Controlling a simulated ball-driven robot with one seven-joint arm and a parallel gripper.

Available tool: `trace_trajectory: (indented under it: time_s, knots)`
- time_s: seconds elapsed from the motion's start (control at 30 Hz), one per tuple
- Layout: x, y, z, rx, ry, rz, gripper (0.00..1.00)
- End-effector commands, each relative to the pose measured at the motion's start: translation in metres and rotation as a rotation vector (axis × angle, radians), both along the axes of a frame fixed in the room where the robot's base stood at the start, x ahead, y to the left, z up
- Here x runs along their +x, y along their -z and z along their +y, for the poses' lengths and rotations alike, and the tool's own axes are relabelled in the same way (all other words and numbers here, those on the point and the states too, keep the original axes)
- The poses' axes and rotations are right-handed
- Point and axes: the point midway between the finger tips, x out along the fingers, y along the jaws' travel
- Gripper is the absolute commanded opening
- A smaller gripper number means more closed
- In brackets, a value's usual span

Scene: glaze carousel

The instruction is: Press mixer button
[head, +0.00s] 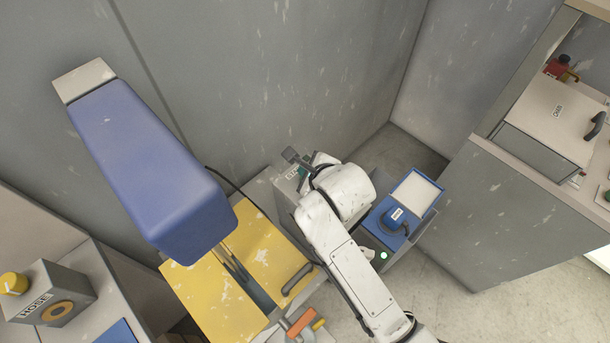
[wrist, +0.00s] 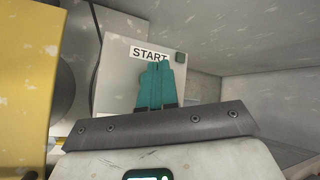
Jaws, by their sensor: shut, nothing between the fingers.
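In the wrist view a light grey panel (wrist: 115,80) carries a white START label (wrist: 143,52). A small dark green square (wrist: 180,57) is at the panel's upper right corner; I cannot tell if it is a button. My gripper (wrist: 157,66) is shut and empty, its teal fingers together over the panel, tips just below the label and overlapping its lower edge. Whether they touch the panel cannot be told. No button shows beneath the fingers; that area is hidden. In the head view my gripper (head: 303,172) is at the grey box (head: 264,188), partly covered by my arm.
The big blue mixer head (head: 150,160) and yellow covers (head: 200,300) stand left of my arm. Grey walls close in behind. A hose box (head: 50,295) is far left.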

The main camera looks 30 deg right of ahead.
Motion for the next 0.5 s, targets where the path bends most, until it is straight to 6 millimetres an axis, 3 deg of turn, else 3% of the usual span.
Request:
trace_trajectory:
  time_s: [0.5]
  knots:
    - [-0.0001,0.0083,0.0001,0.000,0.000,0.000,0.00]
